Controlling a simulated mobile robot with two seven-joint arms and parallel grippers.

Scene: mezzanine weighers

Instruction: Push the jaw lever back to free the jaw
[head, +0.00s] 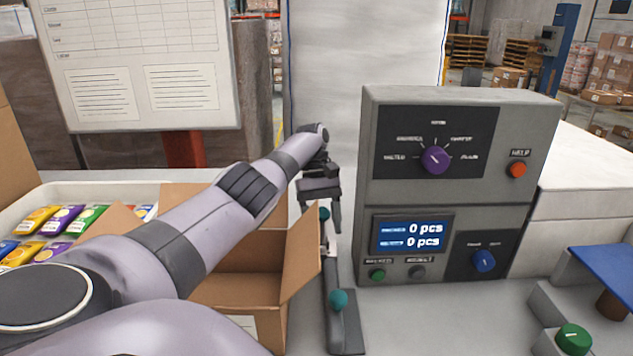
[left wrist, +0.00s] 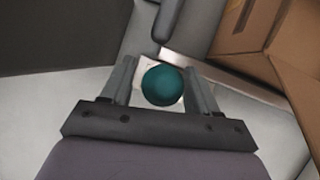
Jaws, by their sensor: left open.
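A fixture with a dark base (head: 346,328) and a pale bar stands between the open carton and the grey control box. It carries two teal ball knobs, a far one (head: 324,214) by my gripper and a near one (head: 338,299) on the dark base. I cannot tell for sure which knob belongs to the jaw lever. My left gripper (head: 331,216) points down at the far knob. In the left wrist view, a teal knob (left wrist: 162,86) sits between the open fingers (left wrist: 159,68), with no clear contact. The jaw itself is not clearly visible. My right gripper is out of view.
An open carton (head: 245,275) stands close left of the fixture, its flap near my arm. The grey control box (head: 460,120) with dials and display stands close right. A white tray (head: 50,188) of colourful packets is at left. A blue plate (head: 608,265) is far right.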

